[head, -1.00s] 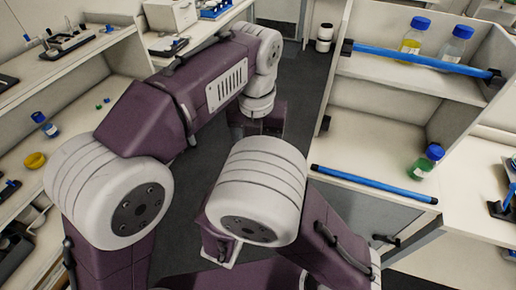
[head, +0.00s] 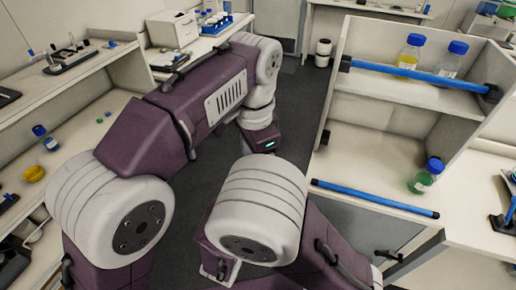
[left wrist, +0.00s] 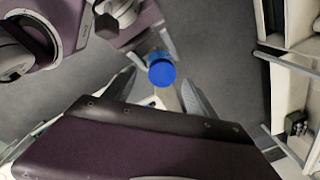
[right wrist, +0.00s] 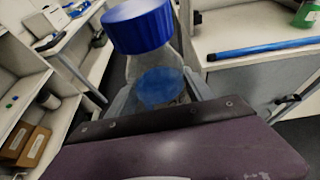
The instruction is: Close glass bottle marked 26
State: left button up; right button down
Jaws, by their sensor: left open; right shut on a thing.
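A clear glass bottle with blue contents (right wrist: 162,88) is between the fingers of my right gripper (right wrist: 158,98), which is shut on it. A blue screw cap (right wrist: 138,26) is at the bottle's top; I cannot tell whether it is seated or only held over the neck. In the left wrist view the blue cap (left wrist: 162,73) shows end-on, near the fingers of my open left gripper (left wrist: 166,92), with the bottle mostly hidden behind it. No number 26 is readable. In the head view my arms hide both grippers and this bottle.
On the right shelf stand a yellow-filled bottle (head: 408,58) and a clear bottle (head: 451,62), with a green-filled bottle (head: 424,178) below. Blue bars (head: 372,199) edge these shelves. The left bench holds a blue-capped bottle (head: 47,140) and a yellow bowl (head: 33,174). Open floor lies between.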

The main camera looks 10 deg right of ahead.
pick_arm(q)
jog(key=n, duration=0.6)
jog(key=shift+r+n, duration=0.3)
jog(key=n, duration=0.3)
jog(key=shift+s+r+n, duration=0.1)
jog(key=shift+r+n, duration=0.05)
jog(key=shift+n, duration=0.15)
jog(key=n, duration=0.6)
jog(key=shift+r, duration=0.25)
jog(key=n, duration=0.3)
jog(key=shift+r+n, duration=0.1)
jog(key=shift+n, duration=0.2)
jog(key=n, duration=0.6)
jog(key=shift+d+r+g, duration=0.1)
jog(key=shift+r+g, duration=0.15)
jog(key=shift+g, duration=0.05)
jog(key=n, duration=0.6)
jog(key=shift+r, duration=0.2)
jog(key=n, duration=0.3)
jog(key=shift+w+d+n, duration=0.2)
jog(key=shift+w+n, duration=0.15)
jog(key=shift+n, duration=0.05)
jog(key=shift+w+d+f, duration=0.15)
jog(key=shift+w+d, duration=0.05)
jog(key=shift+w, duration=0.2)
jog(key=shift+w+f, duration=0.15)
jog(key=shift+f, duration=0.1)
